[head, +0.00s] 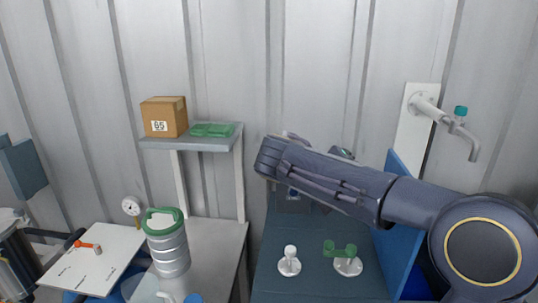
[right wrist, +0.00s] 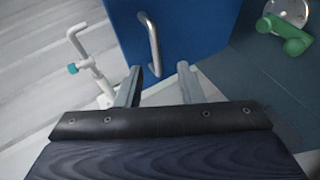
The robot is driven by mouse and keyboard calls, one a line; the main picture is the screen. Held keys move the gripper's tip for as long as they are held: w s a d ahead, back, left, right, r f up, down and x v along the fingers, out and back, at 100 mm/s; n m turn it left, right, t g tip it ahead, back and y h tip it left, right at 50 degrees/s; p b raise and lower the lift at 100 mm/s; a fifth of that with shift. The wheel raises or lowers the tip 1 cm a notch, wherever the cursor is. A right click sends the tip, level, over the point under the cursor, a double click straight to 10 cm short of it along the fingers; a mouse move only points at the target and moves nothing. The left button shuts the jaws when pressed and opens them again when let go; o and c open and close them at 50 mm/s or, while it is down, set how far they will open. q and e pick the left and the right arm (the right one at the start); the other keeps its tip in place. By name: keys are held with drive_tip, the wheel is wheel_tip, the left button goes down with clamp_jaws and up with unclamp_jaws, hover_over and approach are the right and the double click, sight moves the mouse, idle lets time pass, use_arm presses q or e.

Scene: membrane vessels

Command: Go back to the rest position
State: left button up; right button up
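My right arm comes in from the right in the head view and reaches left across the dark bench; its gripper is hidden behind the forearm there. In the right wrist view my right gripper (right wrist: 158,72) has its two fingers apart, with nothing held between them. A blue panel (right wrist: 190,25) with a grey bar handle (right wrist: 151,45) lies beyond the fingers. The handle's lower end shows between the fingertips; I cannot tell whether they touch it. The blue panel also stands upright in the head view (head: 402,235), partly covered by my arm. My left gripper is in neither view.
A wall tap (head: 460,125) is behind my right arm. A white knob (head: 289,262) and a green-handled fitting (head: 347,258) sit on the dark bench (head: 318,287). Left are a shelf (head: 190,143) with a cardboard box (head: 164,115), a green-topped canister (head: 167,245) and a white board (head: 85,268).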

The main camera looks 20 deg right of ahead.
drive_tip(key=s+a+f+n+t+y, duration=0.1)
drive_tip(key=s+a+f+y, duration=0.2)
drive_tip(key=s+f+y, duration=0.3)
drive_tip(key=s+a+f+n+t+y, duration=0.1)
drive_tip(key=s+a+f+n+y, duration=0.15)
drive_tip(key=s+f, duration=0.45)
drive_tip(key=s+a+f+m+t+y, duration=0.1)
drive_tip(key=s+a+f+t+y, duration=0.1)
drive_tip(key=a+y, duration=0.2)
drive_tip(key=s+a+f+m+t+y, duration=0.1)
drive_tip(key=s+a+f+t+y, duration=0.1)
drive_tip(key=a, duration=0.7)
drive_tip(key=shift+s+f+y, duration=0.75)
drive_tip(key=shift+s+y, duration=0.05)
drive_tip(key=shift+y, duration=0.15)
drive_tip(key=shift+s+d+t, duration=0.1)
drive_tip(key=shift+d+t, duration=0.05)
drive_tip(key=shift+t, duration=0.15)
